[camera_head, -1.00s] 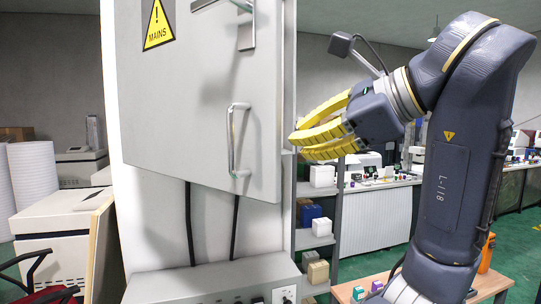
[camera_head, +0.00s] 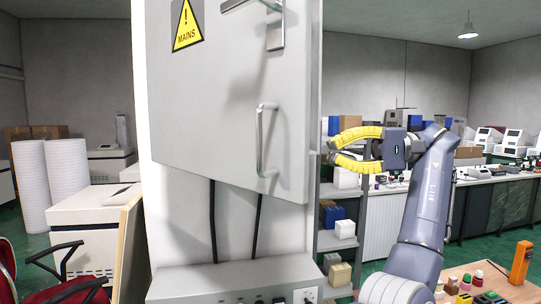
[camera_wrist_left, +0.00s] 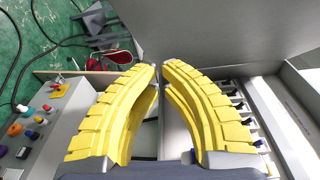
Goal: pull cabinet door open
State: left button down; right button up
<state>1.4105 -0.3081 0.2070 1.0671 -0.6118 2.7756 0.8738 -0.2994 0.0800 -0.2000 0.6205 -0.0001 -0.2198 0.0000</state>
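The grey cabinet door (camera_head: 225,110) fills the middle of the head view, with a yellow MAINS sign. An upright bar handle (camera_head: 265,140) is on its lower right, and a lever handle (camera_head: 275,28) is above. The door's bottom edge slants down to the right; I cannot tell how far it stands ajar. My left gripper (camera_head: 331,150) is right of the door's edge, clear of the bar handle. In the left wrist view its yellow fingers (camera_wrist_left: 159,66) are empty, with a narrow gap between their tips. My right gripper is not in view.
A grey control box (camera_head: 235,283) stands below the door. Shelves with small boxes (camera_head: 345,228) stand behind my left arm. An orange device (camera_head: 520,263) stands on a wooden table at the right. A red chair (camera_head: 75,285) is at the lower left.

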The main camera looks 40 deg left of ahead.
aim_at(277, 155)
pick_arm(q)
jog(key=shift+n+g, duration=0.3)
jog(key=shift+n, duration=0.1)
jog(key=shift+s+d+x, duration=0.25)
jog(key=shift+x, duration=1.85)
jog(key=shift+s+d+x, duration=0.25)
jog(key=shift+s+x, duration=0.05)
jog(key=shift+x, duration=1.8)
jog(key=shift+s+d+x, duration=0.25)
jog(key=shift+d+x, duration=0.05)
jog(key=shift+x, duration=1.8)
jog(key=shift+s+f, duration=0.1)
jog(key=shift+f, duration=0.05)
